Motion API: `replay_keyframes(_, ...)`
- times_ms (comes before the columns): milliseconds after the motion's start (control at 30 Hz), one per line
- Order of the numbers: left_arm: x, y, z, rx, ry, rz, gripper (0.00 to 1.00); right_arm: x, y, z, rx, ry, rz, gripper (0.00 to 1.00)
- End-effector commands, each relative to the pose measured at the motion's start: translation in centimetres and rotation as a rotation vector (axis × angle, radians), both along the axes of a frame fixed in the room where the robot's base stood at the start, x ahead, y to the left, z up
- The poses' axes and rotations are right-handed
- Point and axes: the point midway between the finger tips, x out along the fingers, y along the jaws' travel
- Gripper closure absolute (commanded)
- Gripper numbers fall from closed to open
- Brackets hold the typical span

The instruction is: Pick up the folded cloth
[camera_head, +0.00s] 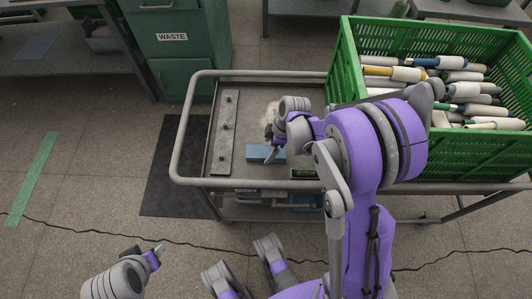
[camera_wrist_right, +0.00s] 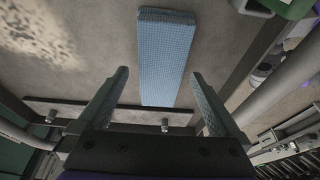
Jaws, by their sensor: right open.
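The folded cloth (camera_head: 265,154) is a flat blue rectangle lying on the cart's top tray, near the front edge. In the right wrist view the cloth (camera_wrist_right: 166,55) is long and finely checked, and its near end lies ahead of the gap between my fingers. My right gripper (camera_head: 272,150) is over the cloth in the head view. In the wrist view this gripper (camera_wrist_right: 158,95) is open and empty, one finger on each side of the cloth's line. My left gripper (camera_head: 155,252) is low at the bottom left, away from the cart; its jaws are too small to judge.
A grey bar with pegs (camera_head: 226,133) lies on the tray left of the cloth. The cart's rail (camera_head: 185,130) rings the tray. A green waste cabinet (camera_head: 180,75) stands behind left.

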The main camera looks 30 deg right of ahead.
Motion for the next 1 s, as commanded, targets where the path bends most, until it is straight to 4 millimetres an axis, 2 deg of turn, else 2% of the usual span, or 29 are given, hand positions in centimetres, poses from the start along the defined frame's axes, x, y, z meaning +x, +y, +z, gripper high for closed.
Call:
replay_keyframes(33, 0.04, 0.00, -0.42, 0.000, 0.001, 0.000, 0.50, 0.14, 0.18, -0.84, 0.000, 0.001, 0.001, 0.00)
replay_keyframes(100, 0.05, 0.00, -0.52, 0.000, 0.002, 0.000, 0.50, 0.21, 0.28, -1.23, 0.000, 0.000, 0.000, 0.00)
replay_keyframes(300, 0.04, 0.00, -0.41, 0.000, 0.001, 0.000, 0.50, 0.21, 0.28, -1.13, 0.000, -0.001, 0.000, 0.00)
replay_keyframes(733, 0.03, 0.00, -0.41, 0.000, 0.001, 0.000, 0.50, 0.20, 0.28, -1.11, 0.000, -0.001, 0.000, 0.77)
replay_keyframes(767, 0.03, 0.00, -0.41, 0.000, 0.001, 0.000, 0.50, 0.20, 0.28, -1.11, 0.000, -0.001, 0.000, 0.80)
replay_keyframes(1000, 0.03, 0.00, -0.29, 0.000, 0.001, 0.000, 0.50, 0.20, 0.28, -0.85, 0.000, -0.001, 0.000, 0.81)
